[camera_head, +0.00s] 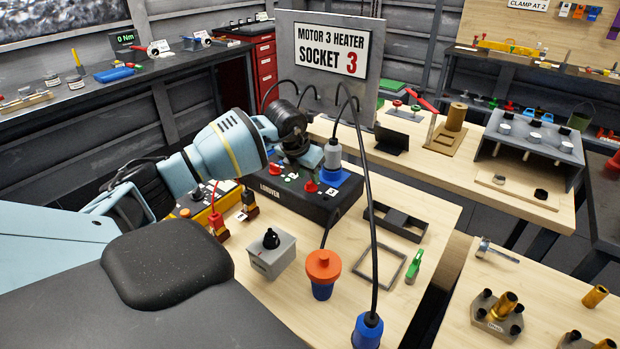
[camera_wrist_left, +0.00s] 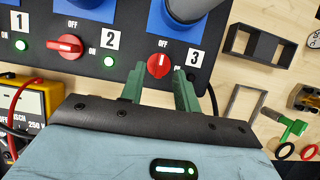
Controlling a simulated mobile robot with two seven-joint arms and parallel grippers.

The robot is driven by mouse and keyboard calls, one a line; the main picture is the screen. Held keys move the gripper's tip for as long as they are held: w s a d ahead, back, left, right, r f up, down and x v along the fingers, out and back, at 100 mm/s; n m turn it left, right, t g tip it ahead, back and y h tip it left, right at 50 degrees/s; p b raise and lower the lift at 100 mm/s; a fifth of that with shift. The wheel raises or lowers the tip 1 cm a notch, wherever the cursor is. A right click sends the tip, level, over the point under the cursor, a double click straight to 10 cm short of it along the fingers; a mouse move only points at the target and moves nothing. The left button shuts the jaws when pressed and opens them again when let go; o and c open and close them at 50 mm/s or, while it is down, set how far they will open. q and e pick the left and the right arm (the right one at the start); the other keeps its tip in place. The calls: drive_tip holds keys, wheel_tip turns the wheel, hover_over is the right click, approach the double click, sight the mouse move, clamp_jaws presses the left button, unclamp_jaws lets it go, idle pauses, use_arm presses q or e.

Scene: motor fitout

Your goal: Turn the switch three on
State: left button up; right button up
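A black switch box (camera_head: 290,203) stands on the wooden table. In the left wrist view its panel (camera_wrist_left: 125,18) shows labels 1, 2 and 3 with OFF and ON marks. The red knob of switch three (camera_wrist_left: 158,66) is upright, its handle pointing up toward OFF. The red knob of switch two (camera_wrist_left: 66,46) lies nearly sideways, toward ON. My left gripper (camera_wrist_left: 159,84) is open, its green fingers on either side of the switch three knob; contact cannot be told. In the head view the left gripper (camera_head: 308,160) is over the box's right part. My right gripper is not in view.
A blue-based grey plug (camera_head: 333,160) with a cable stands on the box behind the gripper. An orange and blue plug (camera_head: 322,272), a grey box with a black knob (camera_head: 272,252) and a yellow meter (camera_wrist_left: 22,105) are nearby. A sign (camera_head: 331,49) reads Motor 3 heater socket 3.

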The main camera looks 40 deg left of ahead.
sight(311, 184)
use_arm(q)
drive_tip(key=shift+x, duration=1.25)
clamp_jaws()
